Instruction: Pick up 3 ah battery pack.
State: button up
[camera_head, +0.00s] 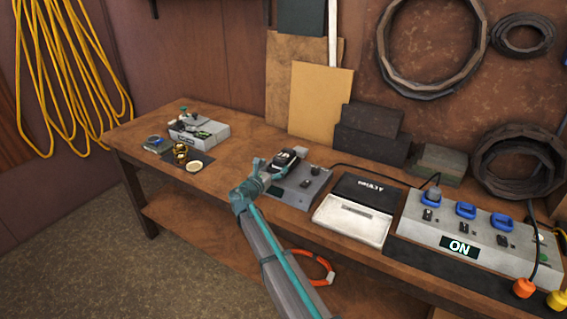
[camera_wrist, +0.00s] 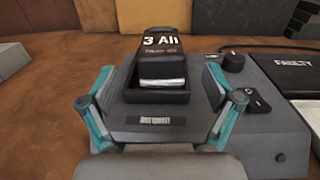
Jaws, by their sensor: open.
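The 3 Ah battery pack (camera_wrist: 160,62) is black with white "3 Ah" lettering. It sits upright in the dark socket of a grey charger-like box (camera_wrist: 135,124) in the wrist view. In the head view the pack (camera_head: 288,156) shows dark on top of the grey box (camera_head: 312,184), close to the gripper. My gripper (camera_wrist: 158,88) is open, its teal-sided fingers apart on the left and right of the pack and its socket, with gaps on both sides. In the head view my gripper (camera_head: 272,168) hides part of the box.
A tray marked "FAULTY" (camera_head: 352,220) stands right of the box, then a grey unit reading "ON" (camera_head: 470,260) with blue plugs. A white-grey box (camera_head: 200,131) and small brass parts (camera_head: 180,151) lie left. Bare wood (camera_head: 225,172) lies between. Boards and dark blocks (camera_head: 368,140) stand behind.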

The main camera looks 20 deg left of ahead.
aim_at(284, 154)
jog(key=w+p, duration=0.1)
jog(key=w, duration=0.2)
jog(key=w+p, duration=0.1)
jog(key=w, duration=0.2)
jog(key=w+d+p, duration=0.1)
jog(key=w, duration=0.1)
jog(key=shift+w, duration=0.4)
jog(key=c, duration=1.5)
jog(key=shift+c, duration=0.2)
